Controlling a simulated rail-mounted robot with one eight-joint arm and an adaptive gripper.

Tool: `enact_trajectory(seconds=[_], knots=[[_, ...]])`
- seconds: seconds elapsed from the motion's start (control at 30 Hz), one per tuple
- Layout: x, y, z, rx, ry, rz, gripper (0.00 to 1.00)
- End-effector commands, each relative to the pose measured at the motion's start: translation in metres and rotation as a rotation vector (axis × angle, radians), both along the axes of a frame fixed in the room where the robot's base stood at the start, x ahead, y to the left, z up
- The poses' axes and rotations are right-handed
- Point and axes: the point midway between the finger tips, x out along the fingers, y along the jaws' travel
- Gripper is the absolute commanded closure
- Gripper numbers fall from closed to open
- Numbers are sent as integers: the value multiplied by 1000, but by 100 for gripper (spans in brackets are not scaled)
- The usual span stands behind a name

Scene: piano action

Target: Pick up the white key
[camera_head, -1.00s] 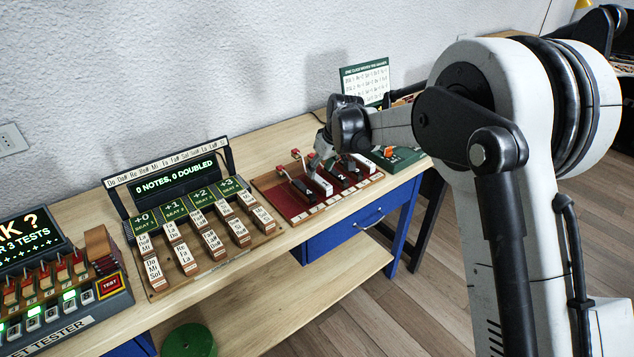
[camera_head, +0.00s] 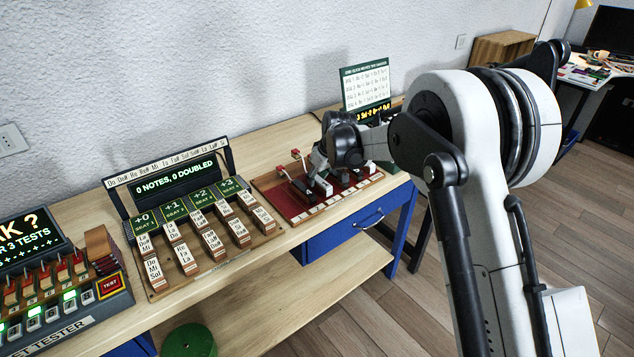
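A white key (camera_head: 323,187) stands among black pieces on the red key board (camera_head: 289,205) on the wooden bench. Another white piece (camera_head: 370,168) shows further right on the same board. My gripper (camera_head: 320,165) is over the board, just above and behind the nearer white key. My wrist and the dark gripper body hide part of the board. The fingers are small and partly hidden, so I cannot tell whether they are open or touch the key.
Left of the board stands a rack (camera_head: 195,235) of labelled blocks with a display (camera_head: 175,178). A tester box (camera_head: 60,290) is at far left. A green sign (camera_head: 366,88) stands behind the board. A blue drawer (camera_head: 355,228) hangs below the bench.

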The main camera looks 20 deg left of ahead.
Motion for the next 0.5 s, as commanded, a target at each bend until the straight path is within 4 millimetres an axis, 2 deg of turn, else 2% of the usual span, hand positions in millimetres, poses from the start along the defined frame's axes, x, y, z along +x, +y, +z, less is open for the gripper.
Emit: enact_trajectory(seconds=[0.03, 0.13, 0.5], knots=[[0, 0, 0, 0, 0, 0, 89], [0, 0, 0, 0, 0, 0, 100], [0, 0, 3, 0, 0, 0, 100]])
